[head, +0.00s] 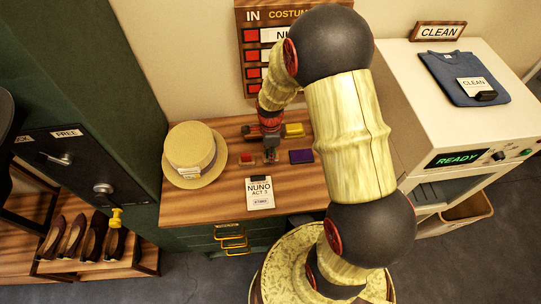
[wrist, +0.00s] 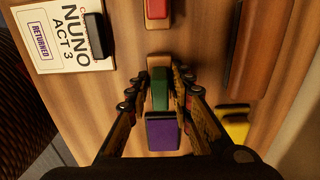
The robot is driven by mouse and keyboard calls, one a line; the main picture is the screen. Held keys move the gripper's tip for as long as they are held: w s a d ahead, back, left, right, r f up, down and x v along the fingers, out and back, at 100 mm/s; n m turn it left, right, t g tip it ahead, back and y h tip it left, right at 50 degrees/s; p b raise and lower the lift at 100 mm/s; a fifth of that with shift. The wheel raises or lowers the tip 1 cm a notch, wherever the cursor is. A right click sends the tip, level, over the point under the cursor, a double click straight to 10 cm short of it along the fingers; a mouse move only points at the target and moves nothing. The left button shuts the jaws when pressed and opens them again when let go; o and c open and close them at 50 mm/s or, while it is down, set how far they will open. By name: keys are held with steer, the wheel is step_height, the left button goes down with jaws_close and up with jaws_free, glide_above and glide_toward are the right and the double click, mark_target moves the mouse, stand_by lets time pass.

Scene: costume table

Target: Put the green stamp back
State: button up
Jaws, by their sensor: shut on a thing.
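My gripper (wrist: 161,94) is shut on the green stamp (wrist: 160,88), which shows as a narrow green block between the two fingers in the wrist view. In the head view my gripper (head: 271,156) is low over the table, between the red pad (head: 247,158) and the purple pad (head: 301,156); the stamp is too small to make out there. The red pad (wrist: 157,8) and purple pad (wrist: 163,132) also show in the wrist view, either side of the stamp. I cannot tell whether the stamp touches the surface beneath.
The NUNO ACT 3 card (head: 260,196), marked RETURNED, lies at the table's front with a dark clip. A straw hat (head: 195,155) sits at the left. A yellow block (head: 294,130) is at the back. A long brown bar (wrist: 260,48) runs along the wrist view's right.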

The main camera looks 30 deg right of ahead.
steer(key=shift+f, duration=0.4)
steer(key=shift+f, duration=0.15)
steer(key=o, duration=0.9)
